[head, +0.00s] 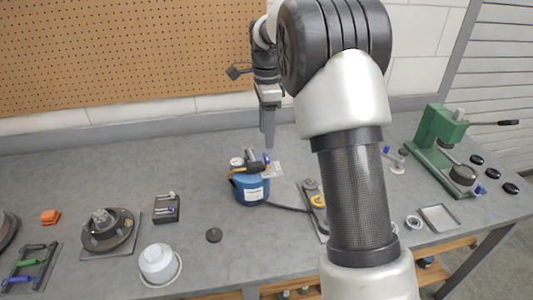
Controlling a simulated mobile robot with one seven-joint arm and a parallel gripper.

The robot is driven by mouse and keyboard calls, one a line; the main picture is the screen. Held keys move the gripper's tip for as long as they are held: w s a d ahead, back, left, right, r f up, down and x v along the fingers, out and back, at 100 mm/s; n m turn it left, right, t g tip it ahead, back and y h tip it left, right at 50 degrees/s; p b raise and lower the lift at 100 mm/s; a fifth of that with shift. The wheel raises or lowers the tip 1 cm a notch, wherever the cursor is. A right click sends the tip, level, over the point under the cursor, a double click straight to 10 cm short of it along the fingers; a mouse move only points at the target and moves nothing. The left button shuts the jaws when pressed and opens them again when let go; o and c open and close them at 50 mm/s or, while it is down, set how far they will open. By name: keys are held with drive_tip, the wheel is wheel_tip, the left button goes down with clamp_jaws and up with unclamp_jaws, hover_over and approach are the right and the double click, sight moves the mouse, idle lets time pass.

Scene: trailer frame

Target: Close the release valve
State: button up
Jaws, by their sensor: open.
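A small blue tank (252,191) with a white label stands on the grey bench, near the middle of the head view. On its top are a round white gauge (237,162), a dark and yellow fitting (247,168) and a small blue knob (266,158). I cannot tell for sure which of these parts is the release valve. My gripper (268,142) points down just above and behind the tank's top, close to the blue knob. It looks empty. The fingers are seen edge-on, so the gap between them is hard to see. Contact with the knob cannot be made out.
A dark hose (288,207) runs right from the tank to a plate with fittings (314,205), partly hidden by my arm. A green press (440,140) stands at right. A white cup (158,262), a disc assembly (107,229) and a black block (166,208) are at left. A pegboard (120,55) rises behind.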

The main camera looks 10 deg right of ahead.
sight(267, 156)
wheel_tip(267, 156, down, 7)
drive_tip(key=shift+f+b, duration=0.15)
drive_tip(key=shift+b, duration=0.15)
drive_tip(key=c, duration=1.1)
